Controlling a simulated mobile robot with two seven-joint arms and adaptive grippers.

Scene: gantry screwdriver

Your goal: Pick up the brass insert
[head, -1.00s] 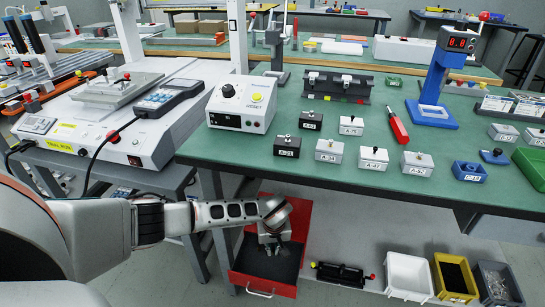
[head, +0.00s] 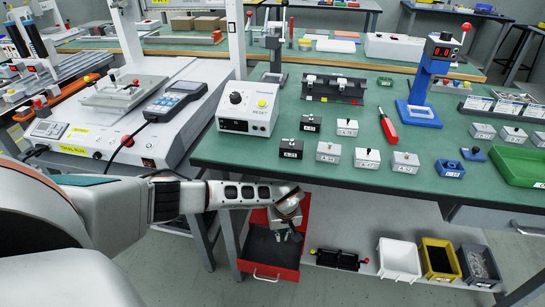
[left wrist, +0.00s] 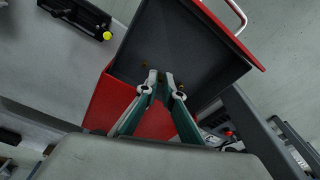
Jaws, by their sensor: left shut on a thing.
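An open red drawer (head: 304,215) with a dark floor hangs below the green workbench. It also shows in the left wrist view (left wrist: 105,103). My left gripper (head: 287,234) is over the drawer, pointing down into it. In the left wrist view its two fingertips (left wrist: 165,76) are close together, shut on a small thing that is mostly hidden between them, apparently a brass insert. Small brass-coloured bits (left wrist: 153,66) show around the tips. I cannot tell from the picture whether the tips touch the drawer floor. My right gripper is not in view.
The green bench (head: 330,180) overhangs the drawer. A black fixture (head: 338,259), a white bin (head: 399,273), a yellow bin (head: 427,262) and a grey bin (head: 463,270) sit on the low shelf to the right. Small labelled blocks and a red-handled tool (head: 388,128) lie on the bench.

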